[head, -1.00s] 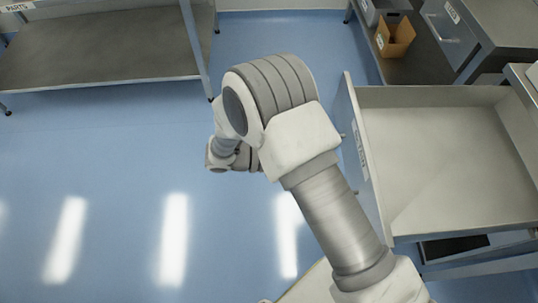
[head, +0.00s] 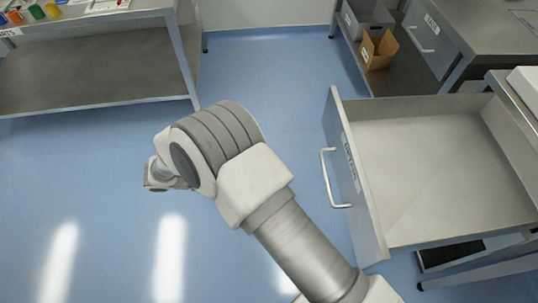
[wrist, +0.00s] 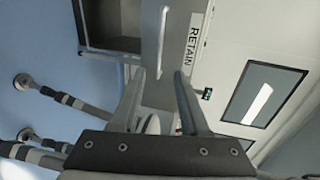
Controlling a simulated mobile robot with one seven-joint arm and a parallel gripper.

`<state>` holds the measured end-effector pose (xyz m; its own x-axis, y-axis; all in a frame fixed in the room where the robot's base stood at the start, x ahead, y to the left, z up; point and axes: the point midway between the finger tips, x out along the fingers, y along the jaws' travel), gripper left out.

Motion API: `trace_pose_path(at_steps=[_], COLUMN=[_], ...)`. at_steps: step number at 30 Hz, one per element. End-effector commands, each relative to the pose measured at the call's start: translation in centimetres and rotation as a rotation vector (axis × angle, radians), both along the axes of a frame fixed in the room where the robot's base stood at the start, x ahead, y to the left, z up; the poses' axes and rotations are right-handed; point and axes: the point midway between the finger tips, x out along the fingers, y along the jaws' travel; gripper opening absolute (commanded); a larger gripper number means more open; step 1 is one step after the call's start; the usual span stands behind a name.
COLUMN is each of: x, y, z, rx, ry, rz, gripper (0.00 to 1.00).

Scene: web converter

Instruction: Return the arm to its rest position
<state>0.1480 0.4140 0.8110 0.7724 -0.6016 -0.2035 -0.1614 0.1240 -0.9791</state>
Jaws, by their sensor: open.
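My arm (head: 255,185) reaches up and left from the bottom of the head view, its bent joint over the blue floor. Its far end is mostly hidden behind that joint, and the fingers do not show there. In the wrist view my gripper (wrist: 157,85) is open, with two grey fingers apart and nothing visible held between them. Beyond the fingers are a pale front with a long bar handle (wrist: 162,40) and a label reading "RETAIN" (wrist: 193,40).
An open, empty-looking drawer (head: 430,160) with a handle (head: 330,178) stands right of my arm. A table with a lower shelf (head: 95,70) is at upper left. A cardboard box (head: 379,48) and grey bin (head: 368,18) sit at upper right. The floor at left is clear.

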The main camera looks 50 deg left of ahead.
Motion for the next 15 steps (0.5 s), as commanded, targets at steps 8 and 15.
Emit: trace_pose_path(at_steps=[8, 15], x=[0.1, 3.4], y=[0.0, -1.2], z=[0.1, 3.6], rx=[0.002, 0.147], ry=[0.000, -0.024], rz=[-0.001, -0.127], gripper=[0.45, 0.45])
